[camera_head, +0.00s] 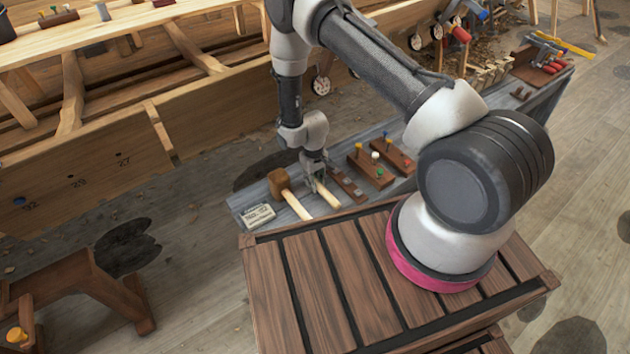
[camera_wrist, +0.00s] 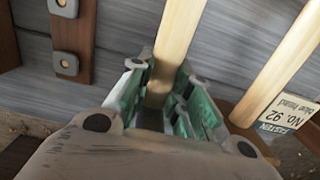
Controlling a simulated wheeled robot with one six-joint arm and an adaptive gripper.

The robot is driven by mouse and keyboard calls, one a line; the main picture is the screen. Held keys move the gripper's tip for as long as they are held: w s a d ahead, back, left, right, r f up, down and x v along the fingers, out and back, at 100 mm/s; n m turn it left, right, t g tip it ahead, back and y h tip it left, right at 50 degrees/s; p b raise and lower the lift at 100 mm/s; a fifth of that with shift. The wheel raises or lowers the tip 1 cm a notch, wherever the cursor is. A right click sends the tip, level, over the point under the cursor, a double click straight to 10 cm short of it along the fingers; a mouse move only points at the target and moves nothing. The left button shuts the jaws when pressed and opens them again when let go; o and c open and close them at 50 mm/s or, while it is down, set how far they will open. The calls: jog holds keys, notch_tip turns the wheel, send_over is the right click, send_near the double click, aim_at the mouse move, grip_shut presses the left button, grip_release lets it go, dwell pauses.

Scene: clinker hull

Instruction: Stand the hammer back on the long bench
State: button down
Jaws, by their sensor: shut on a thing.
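My gripper (camera_head: 318,183) is low over the near left end of the grey long bench (camera_head: 245,201). It is shut on a pale wooden handle, seen in the wrist view between the green pads (camera_wrist: 160,92). I take this to be the hammer (camera_wrist: 178,35); its handle also shows in the head view (camera_head: 328,196). Its head is not visible in either view. I cannot tell whether it touches the bench. A wooden mallet (camera_head: 280,183) with a block head and pale handle is beside it on the left; its handle appears right in the wrist view (camera_wrist: 277,68).
A small lettered sign (camera_head: 257,216) is at the bench's left end. A dark strip with metal plates (camera_head: 346,185) lies just right of my gripper. Brown blocks with coloured pegs (camera_head: 371,168) are farther right. A slatted crate (camera_head: 315,285) stands in front; the hull (camera_head: 90,150) is behind.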

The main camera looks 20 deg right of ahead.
jog(key=shift+f, duration=0.2)
jog(key=c, duration=1.2)
grip_release()
jog(key=shift+c, duration=0.2)
notch_tip(320, 180, up, 8)
jog(key=shift+r, duration=0.1)
